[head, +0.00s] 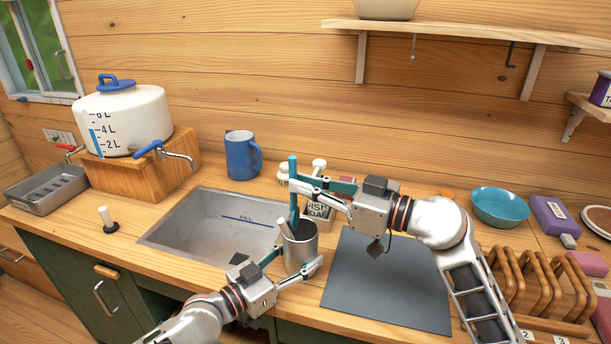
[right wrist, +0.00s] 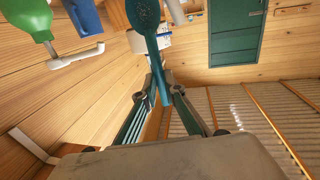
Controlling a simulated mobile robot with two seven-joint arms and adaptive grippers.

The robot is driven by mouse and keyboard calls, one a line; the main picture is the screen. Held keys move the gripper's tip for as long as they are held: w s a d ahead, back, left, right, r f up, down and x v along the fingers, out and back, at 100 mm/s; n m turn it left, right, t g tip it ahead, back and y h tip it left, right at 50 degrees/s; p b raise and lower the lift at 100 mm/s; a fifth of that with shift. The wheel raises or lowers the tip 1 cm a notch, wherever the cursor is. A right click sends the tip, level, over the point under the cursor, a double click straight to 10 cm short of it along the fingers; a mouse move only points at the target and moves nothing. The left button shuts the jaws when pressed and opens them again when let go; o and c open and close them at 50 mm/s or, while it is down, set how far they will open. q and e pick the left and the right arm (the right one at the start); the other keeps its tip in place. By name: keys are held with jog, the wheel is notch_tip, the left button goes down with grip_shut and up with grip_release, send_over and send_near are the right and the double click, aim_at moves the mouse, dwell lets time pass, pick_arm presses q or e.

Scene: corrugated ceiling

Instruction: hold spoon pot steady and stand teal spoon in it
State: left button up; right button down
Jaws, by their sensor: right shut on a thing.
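The spoon pot (head: 302,252) is a grey metal cylinder standing upright on the counter at the sink's right front corner. A pale utensil handle (head: 284,228) leans out of its mouth. My left gripper (head: 298,260) has its fingers on either side of the pot; whether both press on it is unclear. My right gripper (head: 294,186) is shut on the teal spoon (head: 293,168), upright above the pot. The spoon's lower end is at the pot's mouth; how deep it reaches is hidden. In the right wrist view the fingers pinch the spoon's handle (right wrist: 154,60).
The sink (head: 200,220) lies left of the pot and a dark grey mat (head: 385,290) right of it. A blue mug (head: 240,158) is at the back; a teal bowl (head: 499,207) and wooden rack (head: 530,285) are right.

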aim_at(296, 196)
jog(key=shift+s+a+f, duration=0.1)
jog(key=shift+f, duration=1.55)
jog(key=c, duration=2)
grip_release()
jog(key=v, duration=1.2)
